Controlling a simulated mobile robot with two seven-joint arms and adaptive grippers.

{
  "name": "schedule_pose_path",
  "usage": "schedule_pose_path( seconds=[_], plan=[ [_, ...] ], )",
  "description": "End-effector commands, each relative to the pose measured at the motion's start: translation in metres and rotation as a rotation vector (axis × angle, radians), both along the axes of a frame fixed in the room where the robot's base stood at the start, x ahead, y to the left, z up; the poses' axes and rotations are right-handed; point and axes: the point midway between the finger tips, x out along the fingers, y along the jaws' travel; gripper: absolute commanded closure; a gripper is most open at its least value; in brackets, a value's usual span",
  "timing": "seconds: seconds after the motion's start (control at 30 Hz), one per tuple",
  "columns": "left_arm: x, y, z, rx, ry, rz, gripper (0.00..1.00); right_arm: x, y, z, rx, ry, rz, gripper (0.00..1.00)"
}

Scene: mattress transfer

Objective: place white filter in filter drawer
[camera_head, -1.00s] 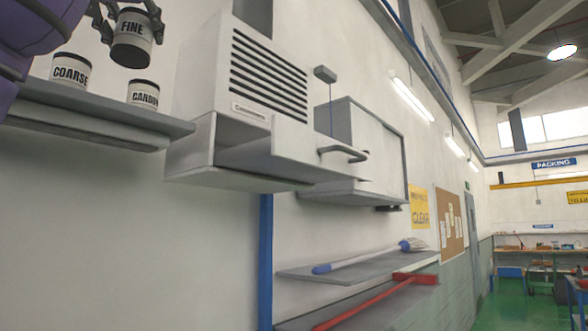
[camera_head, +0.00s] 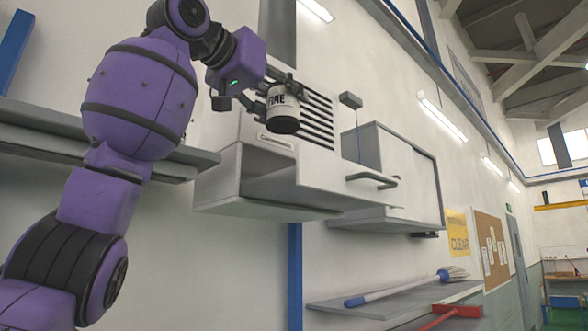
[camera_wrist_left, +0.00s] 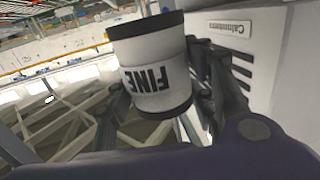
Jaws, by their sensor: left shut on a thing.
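My left gripper (camera_head: 268,97) is shut on a white filter (camera_head: 283,110) with black ends and the word FINE. The filter also shows close up in the left wrist view (camera_wrist_left: 150,65), held between dark fingers. In the head view the gripper and filter are up in front of the white vented unit's grille, above the filter drawer (camera_head: 345,186). The drawer is pulled out below the unit, with a dark handle (camera_head: 374,180) on its front. The drawer's floor is largely hidden by its front and walls. My right gripper is not in view.
A grey shelf (camera_head: 45,125) runs along the wall at left, partly behind my left arm. A white cabinet (camera_head: 400,170) with a hanging pull cord stands right of the drawer. Lower shelves hold a mop (camera_head: 400,288) and a red tool (camera_head: 450,315).

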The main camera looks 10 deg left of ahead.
Motion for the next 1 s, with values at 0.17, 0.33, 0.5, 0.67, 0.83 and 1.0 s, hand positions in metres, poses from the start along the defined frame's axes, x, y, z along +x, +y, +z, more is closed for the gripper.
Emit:
schedule_pose_path(
  seconds=[0.17, 0.33, 0.5, 0.67, 0.83, 1.0],
  plan=[
    [0.042, 0.009, -0.027, 0.001, 0.002, 0.003, 0.80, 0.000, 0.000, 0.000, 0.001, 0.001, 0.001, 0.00],
    [0.062, 0.013, -0.053, 0.001, 0.000, 0.001, 0.80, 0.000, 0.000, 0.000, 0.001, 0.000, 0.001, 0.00],
    [0.070, 0.015, -0.063, 0.000, -0.003, 0.001, 0.80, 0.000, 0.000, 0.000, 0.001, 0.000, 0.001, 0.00],
    [0.079, 0.018, -0.083, 0.002, 0.000, 0.003, 0.80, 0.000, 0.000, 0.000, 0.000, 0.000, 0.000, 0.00],
    [0.077, 0.017, -0.101, 0.000, -0.002, 0.002, 0.80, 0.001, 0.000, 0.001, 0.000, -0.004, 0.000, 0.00],
    [0.077, 0.017, -0.102, -0.001, -0.003, 0.001, 0.80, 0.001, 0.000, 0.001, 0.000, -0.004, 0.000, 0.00]
  ],
)
